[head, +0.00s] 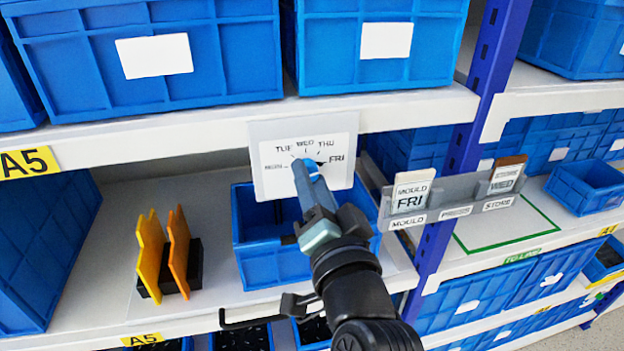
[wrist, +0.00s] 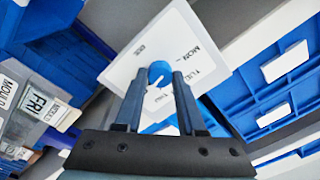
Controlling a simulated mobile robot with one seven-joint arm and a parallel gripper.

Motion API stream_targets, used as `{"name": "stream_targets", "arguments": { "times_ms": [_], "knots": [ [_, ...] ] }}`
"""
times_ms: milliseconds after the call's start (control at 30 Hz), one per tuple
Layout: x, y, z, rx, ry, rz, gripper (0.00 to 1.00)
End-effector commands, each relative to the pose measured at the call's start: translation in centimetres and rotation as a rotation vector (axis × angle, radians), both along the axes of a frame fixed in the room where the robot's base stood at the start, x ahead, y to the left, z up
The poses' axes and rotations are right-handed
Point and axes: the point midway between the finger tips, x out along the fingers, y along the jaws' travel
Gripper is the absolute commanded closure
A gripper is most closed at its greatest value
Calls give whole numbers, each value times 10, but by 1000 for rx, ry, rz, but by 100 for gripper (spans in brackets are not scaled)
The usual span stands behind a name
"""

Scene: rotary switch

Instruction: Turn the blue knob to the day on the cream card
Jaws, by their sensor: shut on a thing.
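The blue knob (head: 306,166) sits on a white dial plate (head: 268,180) fixed at the shelf edge, with MON, TUE, WED, THU and FRI around it. My gripper (head: 309,178) is shut on the knob from the front. In the wrist view the fingers (wrist: 158,88) stand on either side of the knob (wrist: 158,70), which carries a white line. I cannot tell surely which day the line points to. The cream card (head: 411,192) reads MOULD, FRI, and stands in a clear holder right of the dial; it also shows in the wrist view (wrist: 35,100).
A brown-topped card (head: 507,175) reading STORE, WED stands in the same holder (head: 455,195), which juts out right of the dial. A blue bin (head: 262,262) is below the dial. Orange dividers (head: 165,250) stand at left. Blue crates (head: 150,85) line the upper shelf.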

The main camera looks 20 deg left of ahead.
Motion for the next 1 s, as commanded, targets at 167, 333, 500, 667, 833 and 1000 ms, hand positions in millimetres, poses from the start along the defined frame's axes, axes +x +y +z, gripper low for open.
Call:
{"name": "stream_targets", "arguments": {
  "times_ms": [167, 333, 500, 667, 833, 1000],
  "knots": [
    [0, 0, 1, 3, -1, 0, 58],
    [0, 0, 1, 2, -1, 0, 32],
    [0, 0, 0, 0, -1, 1, 32],
    [-2, -2, -1, 0, -1, -1, 32],
    [-19, -14, -4, -1, -2, -3, 32],
    [-50, -36, -8, 0, -3, -6, 32]
  ]
}}
